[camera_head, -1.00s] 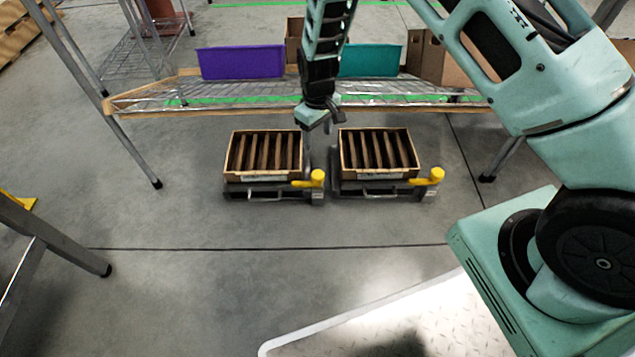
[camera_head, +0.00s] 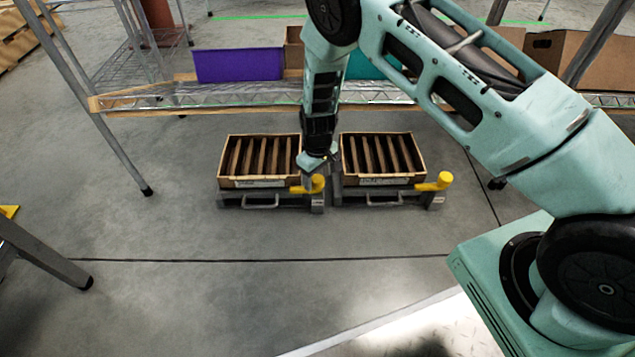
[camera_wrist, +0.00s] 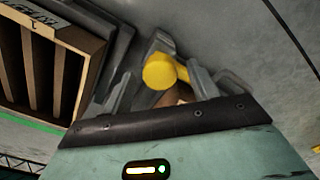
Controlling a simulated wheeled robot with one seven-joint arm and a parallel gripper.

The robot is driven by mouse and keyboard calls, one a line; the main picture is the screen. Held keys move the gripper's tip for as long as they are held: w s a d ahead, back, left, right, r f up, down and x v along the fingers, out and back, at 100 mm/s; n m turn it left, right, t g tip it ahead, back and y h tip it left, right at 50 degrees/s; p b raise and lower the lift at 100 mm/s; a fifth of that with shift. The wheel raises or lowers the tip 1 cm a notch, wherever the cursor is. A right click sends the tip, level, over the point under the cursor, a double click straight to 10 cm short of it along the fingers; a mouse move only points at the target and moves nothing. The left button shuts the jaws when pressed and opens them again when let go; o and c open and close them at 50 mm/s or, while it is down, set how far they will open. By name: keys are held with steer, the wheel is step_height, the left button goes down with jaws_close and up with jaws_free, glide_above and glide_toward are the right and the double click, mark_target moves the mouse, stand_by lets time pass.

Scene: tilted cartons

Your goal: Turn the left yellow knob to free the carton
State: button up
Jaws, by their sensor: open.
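The left yellow knob (camera_head: 318,184) sits at the front right corner of the left dark tray stand (camera_head: 230,199). The left carton (camera_head: 258,183), open-topped with several upright brown dividers, rests tilted on that stand. My gripper (camera_head: 312,176) is down at the left knob and partly covers it. In the wrist view the yellow knob (camera_wrist: 159,72) shows between the two spread grey fingers of my gripper (camera_wrist: 160,88). The fingers are open, with the knob between them; I cannot tell whether either finger touches it.
A matching right carton (camera_head: 384,181) with its own yellow knob (camera_head: 444,181) stands close on the right. Behind is a low wire shelf (camera_head: 150,101) with a purple bin (camera_head: 238,65) and a teal bin (camera_head: 362,67). The floor in front is clear.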

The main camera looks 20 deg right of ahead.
steer(key=shift+f, duration=0.45)
jaws_close()
